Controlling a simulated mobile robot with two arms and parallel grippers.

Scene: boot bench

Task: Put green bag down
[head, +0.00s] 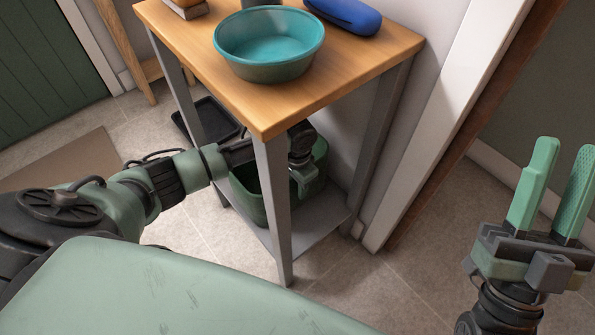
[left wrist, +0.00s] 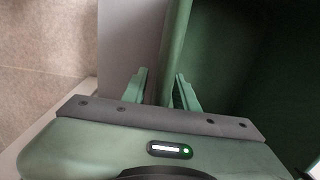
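The green bag (head: 250,200) is an open-topped green container on the lower grey shelf of the bench; it appears to stand upright there. My left gripper (head: 303,178) reaches under the wooden top to the bag's rim, partly hidden by the bench leg. In the left wrist view, the fingers (left wrist: 162,80) are apart on either side of the bag's wall (left wrist: 176,42), with a visible gap between the left finger and the wall. The bag's dark inside fills the right of that view. My right gripper (head: 549,200) is open and empty at the far right.
The bench's wooden top (head: 300,105) holds a teal bowl (head: 268,45), a blue case (head: 345,14) and a small brown item. The bench leg (head: 272,210) stands close to my left arm. A black tray (head: 207,120) lies on the floor behind. Floor at lower right is clear.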

